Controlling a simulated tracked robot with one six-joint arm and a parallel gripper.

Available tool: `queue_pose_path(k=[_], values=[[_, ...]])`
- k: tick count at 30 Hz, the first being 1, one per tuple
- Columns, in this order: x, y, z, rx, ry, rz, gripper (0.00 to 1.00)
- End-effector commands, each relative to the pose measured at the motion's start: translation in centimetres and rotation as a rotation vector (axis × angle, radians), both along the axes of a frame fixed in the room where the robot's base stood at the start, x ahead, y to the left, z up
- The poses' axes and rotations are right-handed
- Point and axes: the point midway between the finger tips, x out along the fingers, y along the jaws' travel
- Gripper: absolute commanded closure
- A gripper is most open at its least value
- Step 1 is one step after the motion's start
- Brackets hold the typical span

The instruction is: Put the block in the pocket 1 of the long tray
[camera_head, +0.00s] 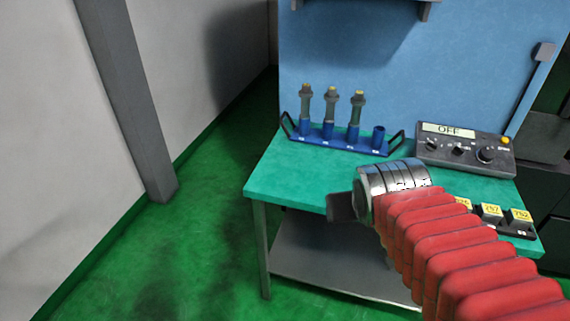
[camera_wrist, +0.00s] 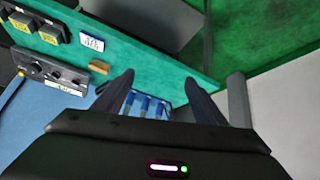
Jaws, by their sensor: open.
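A dark long tray (camera_head: 517,234) lies at the table's right front, partly behind my arm, with yellow-topped blocks (camera_head: 491,212) in it. In the wrist view, yellow-topped blocks (camera_wrist: 50,34) show at the upper left. A small tan block (camera_wrist: 99,66) lies on the bench beside a white label plate (camera_wrist: 92,42); I cannot tell which block the task means or which pocket is number 1. My gripper (camera_head: 340,207) is over the table's front edge. In the wrist view its fingers (camera_wrist: 160,82) are apart, with nothing held between them.
A blue rack (camera_head: 340,144) at the table's back left holds several upright cylinders, three with tools and one empty at the right. A control box (camera_head: 465,150) reading OFF stands at the back right. A blue panel (camera_head: 400,70) rises behind. The table's left part (camera_head: 290,175) is clear.

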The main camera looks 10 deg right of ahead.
Motion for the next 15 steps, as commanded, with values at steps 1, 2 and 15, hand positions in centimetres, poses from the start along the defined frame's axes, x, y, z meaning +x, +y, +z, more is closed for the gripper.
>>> queue_pose_path(k=[1,2,15], values=[[-1.0,2.1,0.3,0.021,0.015,0.042,0.35],[-1.6,3.2,0.3,0.036,0.029,0.062,0.35],[-6.2,9.2,0.4,0.119,0.126,0.197,0.35]])
